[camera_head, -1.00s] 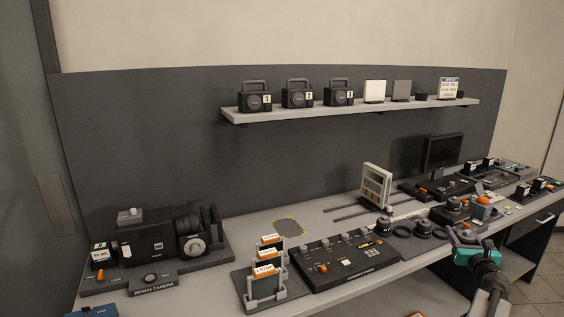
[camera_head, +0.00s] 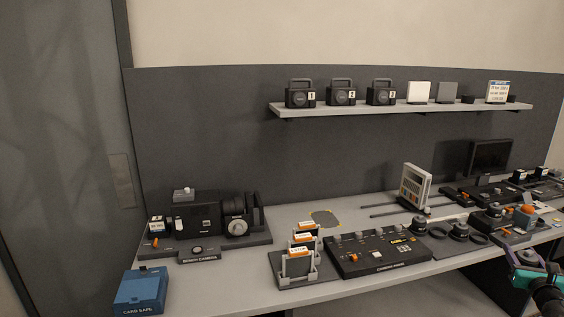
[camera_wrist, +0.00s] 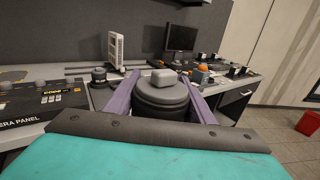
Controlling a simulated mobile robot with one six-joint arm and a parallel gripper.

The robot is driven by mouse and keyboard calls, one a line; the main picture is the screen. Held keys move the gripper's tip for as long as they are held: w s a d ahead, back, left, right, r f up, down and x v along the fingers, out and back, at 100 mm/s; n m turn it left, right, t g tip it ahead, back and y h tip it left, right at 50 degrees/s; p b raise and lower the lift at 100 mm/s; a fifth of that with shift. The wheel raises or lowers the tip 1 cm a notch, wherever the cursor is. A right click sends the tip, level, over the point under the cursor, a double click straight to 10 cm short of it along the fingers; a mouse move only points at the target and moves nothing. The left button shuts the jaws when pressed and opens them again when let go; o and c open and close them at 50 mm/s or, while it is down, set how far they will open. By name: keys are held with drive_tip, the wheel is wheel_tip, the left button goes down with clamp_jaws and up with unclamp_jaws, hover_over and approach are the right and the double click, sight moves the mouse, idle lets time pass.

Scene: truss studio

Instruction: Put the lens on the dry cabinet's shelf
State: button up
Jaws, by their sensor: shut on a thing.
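My gripper (camera_wrist: 160,88) is shut on the lens (camera_wrist: 160,101), a dark ribbed cylinder with a lighter grey knob-like piece on top. In the wrist view its two purple fingers flank the lens, and the lens's lower part is hidden behind my gripper's body. In the head view my gripper (camera_head: 514,257) is at the lower right edge, in front of the bench, and the lens cannot be made out there. I cannot identify the dry cabinet or its shelf in either view.
The long bench (camera_head: 231,284) carries a bench camera (camera_head: 199,221), card holders (camera_head: 298,266), a camera panel (camera_head: 377,254) and a monitor (camera_head: 490,157). A blue card safe (camera_head: 141,290) is at its left end. A wall shelf (camera_head: 420,108) holds several boxes. A red bin (camera_wrist: 308,123) stands on the floor.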

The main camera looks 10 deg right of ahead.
drive_tip(key=shift+s, duration=0.2)
drive_tip(key=shift+w+a+r, duration=0.1)
drive_tip(key=shift+a, duration=0.1)
drive_tip(key=w+a+f+n+t+y, duration=0.1)
drive_tip(key=w+a+n+y, duration=0.25)
drive_tip(key=w+a, duration=0.6)
drive_tip(key=w+a+f+n+t+y, duration=0.15)
drive_tip(key=w+a+y, duration=0.35)
drive_tip(key=a, duration=0.9)
drive_tip(key=w+a+f+n+y, duration=0.2)
drive_tip(key=w+a+n+y, duration=0.2)
drive_tip(key=w+a, duration=0.55)
drive_tip(key=s+a+f+n+g+y, duration=0.2)
drive_tip(key=a+n+g+y, duration=0.3)
drive_tip(key=a, duration=1.5)
drive_tip(key=s+a+f+n+g+y, duration=0.2)
drive_tip(key=a+n+y, duration=0.35)
drive_tip(key=a, duration=1.45)
drive_tip(key=shift+m+y, duration=0.8)
drive_tip(key=shift+m, duration=0.15)
drive_tip(key=f+b, duration=0.4)
drive_tip(key=b, duration=0.1)
drive_tip(key=f+b, duration=0.4)
drive_tip(key=b, duration=0.1)
drive_tip(key=shift+s+a+f, duration=0.1)
drive_tip(key=shift+s+f, duration=0.1)
drive_tip(key=shift+f, duration=0.2)
drive_tip(key=shift+a, duration=0.1)
